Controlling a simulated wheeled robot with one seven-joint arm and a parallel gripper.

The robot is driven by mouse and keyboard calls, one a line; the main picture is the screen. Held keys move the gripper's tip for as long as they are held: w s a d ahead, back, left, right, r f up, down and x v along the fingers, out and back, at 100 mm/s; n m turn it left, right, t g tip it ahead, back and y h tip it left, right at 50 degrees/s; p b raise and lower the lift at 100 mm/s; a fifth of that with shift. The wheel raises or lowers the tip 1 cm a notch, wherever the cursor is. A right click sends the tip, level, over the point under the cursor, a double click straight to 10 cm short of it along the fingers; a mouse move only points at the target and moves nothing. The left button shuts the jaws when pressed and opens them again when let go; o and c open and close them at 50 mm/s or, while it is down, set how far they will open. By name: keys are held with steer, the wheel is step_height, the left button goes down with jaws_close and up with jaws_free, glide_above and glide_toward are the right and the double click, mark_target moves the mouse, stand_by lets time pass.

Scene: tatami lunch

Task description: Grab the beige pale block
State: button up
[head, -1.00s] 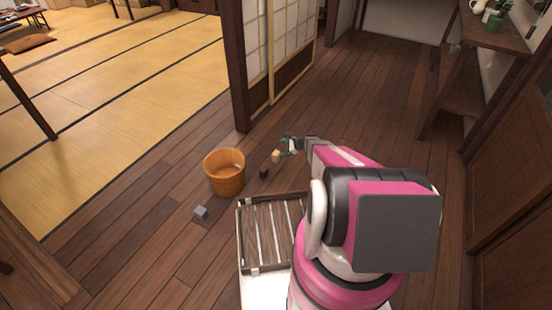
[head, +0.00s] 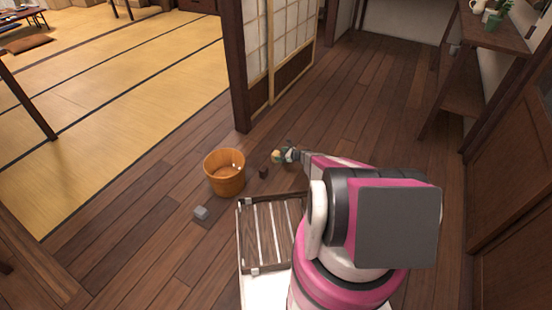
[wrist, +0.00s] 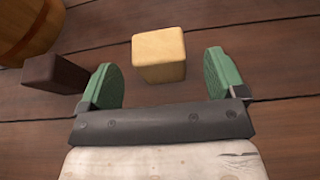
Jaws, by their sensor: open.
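The beige pale block (wrist: 158,55) lies on the wooden floor in the wrist view, just ahead of my gripper and between the lines of its two green fingers. In the head view the beige block (head: 276,156) shows small at the tip of my gripper (head: 287,154), partly covered by it. My gripper is open in the wrist view (wrist: 163,80), with nothing between its fingers. The near part of the block reaches about level with the fingertips, and a gap shows on each side.
A dark brown block (wrist: 57,73) lies just left of the left finger. A wooden bucket (head: 225,178) stands to the left, with a grey block (head: 201,212) on the floor near it. A slatted crate (head: 252,268) sits beside my arm. The floor right of my gripper is clear.

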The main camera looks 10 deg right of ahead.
mark_target(279, 155)
steer(key=x, duration=0.3)
steer(key=shift+w+a+f, duration=0.1)
steer(key=shift+a+f, duration=0.05)
steer(key=shift+f, duration=0.35)
steer(key=shift+w+a+f, duration=0.2)
steer(key=shift+w+a, duration=0.05)
steer(key=shift+a, duration=0.15)
steer(key=c, duration=1)
steer(key=shift+r, duration=0.1)
steer(key=shift+c, duration=0.2)
